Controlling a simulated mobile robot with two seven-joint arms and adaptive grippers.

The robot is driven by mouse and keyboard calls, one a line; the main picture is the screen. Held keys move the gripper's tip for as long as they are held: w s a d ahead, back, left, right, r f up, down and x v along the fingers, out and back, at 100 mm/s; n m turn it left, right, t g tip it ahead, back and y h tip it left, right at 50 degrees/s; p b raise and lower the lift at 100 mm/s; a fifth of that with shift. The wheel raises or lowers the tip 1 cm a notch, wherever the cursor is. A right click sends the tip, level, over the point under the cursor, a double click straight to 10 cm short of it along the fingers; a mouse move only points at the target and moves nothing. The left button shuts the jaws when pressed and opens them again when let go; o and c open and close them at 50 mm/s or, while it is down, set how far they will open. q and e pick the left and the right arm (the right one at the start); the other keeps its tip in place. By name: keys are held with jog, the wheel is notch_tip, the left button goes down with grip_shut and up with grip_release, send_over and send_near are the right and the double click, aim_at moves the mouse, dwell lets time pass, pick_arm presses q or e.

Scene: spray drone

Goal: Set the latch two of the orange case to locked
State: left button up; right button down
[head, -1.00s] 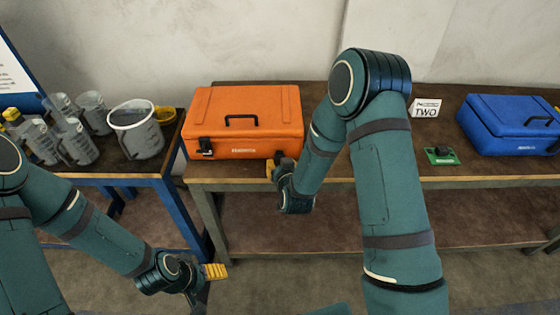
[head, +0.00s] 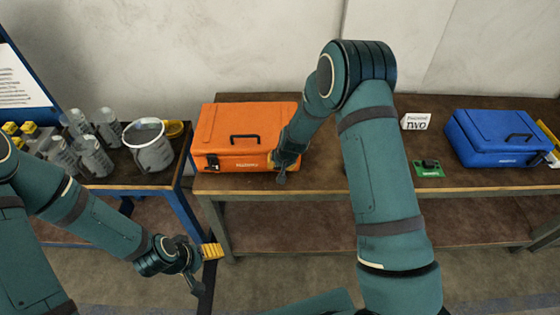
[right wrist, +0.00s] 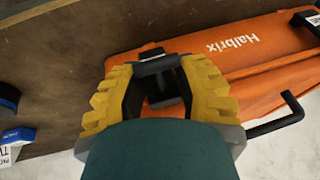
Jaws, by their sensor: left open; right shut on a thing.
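The orange case (head: 235,125) stands closed on the brown bench, with a black handle on its lid. Its front-left latch (head: 212,161) is dark and free of my grippers; it also shows at the edge of the right wrist view (right wrist: 308,20). My right gripper (head: 274,161) is at the case's front-right corner. In the right wrist view its yellow fingers (right wrist: 158,75) are shut on the dark front-right latch (right wrist: 165,88), partly hidden between them. I cannot tell that latch's setting. My left gripper (head: 212,251) is open and empty, low in front of the benches.
A side table at left holds a grey bucket (head: 148,145), clear jugs and yellow-capped bottles. To the right on the bench are a "TWO" sign (head: 416,122), a green board (head: 429,169) and a blue case (head: 497,138). The bench between the orange case and the board is mostly clear.

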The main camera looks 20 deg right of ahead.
jog(key=shift+w+r+g+p, duration=0.15)
jog(key=shift+w+g+p, duration=0.05)
jog(key=shift+g+p, duration=0.2)
jog(key=c, duration=0.5)
grip_release()
jog(key=shift+c, duration=0.2)
jog(key=v, duration=1.2)
jog(key=shift+w+d, duration=0.1)
jog(key=shift+d, duration=0.05)
